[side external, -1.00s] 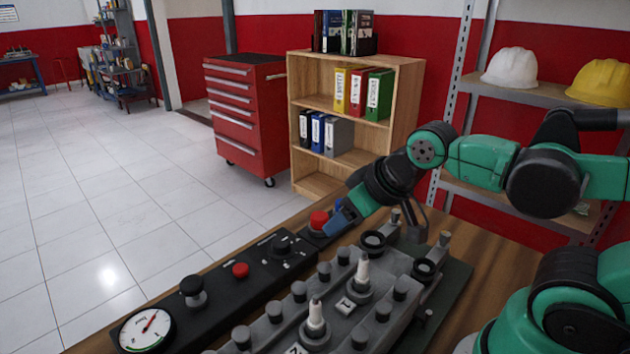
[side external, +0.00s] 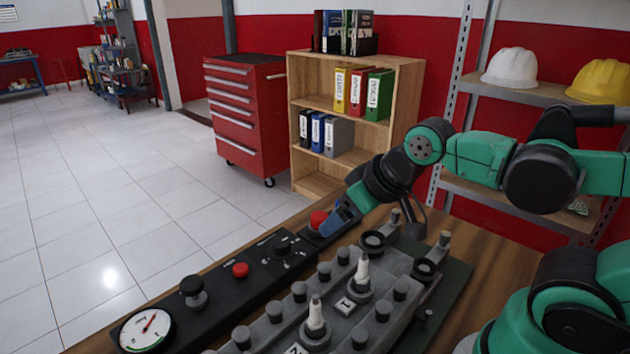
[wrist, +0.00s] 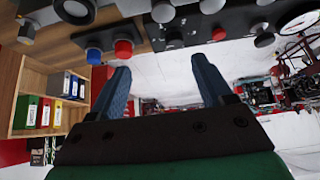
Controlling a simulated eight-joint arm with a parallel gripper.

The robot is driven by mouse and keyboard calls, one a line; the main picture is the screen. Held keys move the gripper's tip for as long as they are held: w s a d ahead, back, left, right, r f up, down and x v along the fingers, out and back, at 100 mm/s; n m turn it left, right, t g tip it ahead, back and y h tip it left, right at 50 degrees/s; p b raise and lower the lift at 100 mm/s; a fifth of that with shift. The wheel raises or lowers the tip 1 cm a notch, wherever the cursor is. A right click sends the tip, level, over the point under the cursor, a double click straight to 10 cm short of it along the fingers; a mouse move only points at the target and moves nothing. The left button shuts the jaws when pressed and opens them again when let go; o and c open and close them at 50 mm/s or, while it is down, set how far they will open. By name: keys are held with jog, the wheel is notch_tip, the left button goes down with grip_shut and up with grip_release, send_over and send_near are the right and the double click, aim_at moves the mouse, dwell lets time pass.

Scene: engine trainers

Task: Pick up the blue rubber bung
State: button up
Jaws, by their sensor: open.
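A small blue round piece (wrist: 93,55), which looks like the blue rubber bung, shows in the wrist view beside a red knob (wrist: 123,48), on a dark block. My gripper (side external: 335,222) is by the far end of the black control panel, near the red knob (side external: 318,219). In the wrist view my gripper (wrist: 161,73) is open, its two blue fingers wide apart with nothing between them. The blue piece lies left of the left finger, apart from it.
The black panel (side external: 217,287) carries a gauge (side external: 146,331), a dark knob (side external: 192,290) and a red button (side external: 240,270). The grey engine block (side external: 345,318) with several upright posts and two white plugs stands beside it. A wooden shelf (side external: 350,158) and red cabinet (side external: 238,112) stand behind.

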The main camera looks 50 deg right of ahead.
jog(key=w+d+r+m+g, duration=0.2)
jog(key=w+d+m+g, duration=0.15)
jog(key=w+d, duration=0.3)
jog(key=w+d+f+m+g, duration=0.1)
jog(key=w+d+f, duration=0.1)
jog(key=w+d+f+m+g, duration=0.1)
jog(key=w+d+f+m, duration=0.1)
jog(key=d, duration=0.1)
jog(key=w+d+f+m+g, duration=0.1)
jog(key=w+d+f+m, duration=0.1)
jog(key=d, duration=0.1)
jog(key=shift+d+f, duration=0.2)
jog(key=shift+d, duration=0.05)
jog(key=shift+d+f+g, duration=0.15)
jog(key=shift+f+g, duration=0.1)
jog(key=shift+f, duration=2.75)
grip_shut()
